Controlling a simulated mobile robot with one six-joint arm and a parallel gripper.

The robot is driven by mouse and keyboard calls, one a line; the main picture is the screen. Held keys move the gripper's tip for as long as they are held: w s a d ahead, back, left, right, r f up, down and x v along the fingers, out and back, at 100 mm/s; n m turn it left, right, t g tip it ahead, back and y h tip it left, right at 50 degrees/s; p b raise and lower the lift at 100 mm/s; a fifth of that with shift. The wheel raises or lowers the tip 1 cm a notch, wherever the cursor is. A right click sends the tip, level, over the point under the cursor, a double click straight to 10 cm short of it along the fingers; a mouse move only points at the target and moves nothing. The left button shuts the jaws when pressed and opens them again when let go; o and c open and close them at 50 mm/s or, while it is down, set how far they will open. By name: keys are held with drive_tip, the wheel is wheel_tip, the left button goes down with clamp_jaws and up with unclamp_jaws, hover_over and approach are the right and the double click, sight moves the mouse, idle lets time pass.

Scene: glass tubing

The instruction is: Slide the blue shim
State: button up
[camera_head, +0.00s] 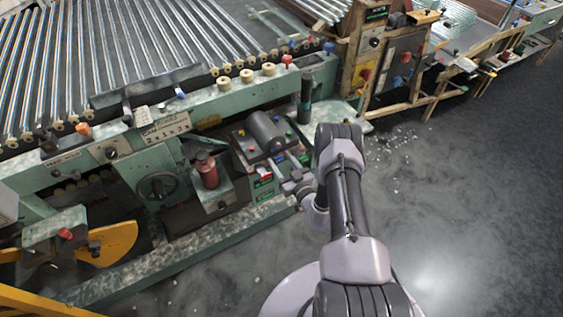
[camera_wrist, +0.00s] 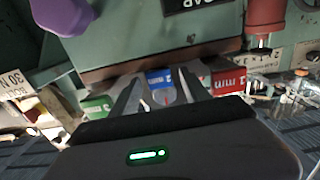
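The blue shim (camera_wrist: 160,77) shows in the wrist view as a small blue block with white lettering, under the lower edge of a green machine housing. My gripper (camera_wrist: 160,80) is in front of it, with its two dark fingers apart, one on each side of the blue face. I cannot tell whether the fingers touch it. In the camera_head view my gripper (camera_head: 293,184) is beside the machine front, and the blue shim cannot be made out.
A dark red cylinder (camera_wrist: 266,20) stands to the right in the wrist view, and a purple knob (camera_wrist: 62,14) hangs at upper left. The green machine (camera_head: 225,100) carries glass tubes (camera_head: 110,50) on rollers. The grey floor to the right is mostly open, with scattered fragments (camera_head: 395,145).

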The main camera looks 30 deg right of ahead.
clamp_jaws()
idle(1.3)
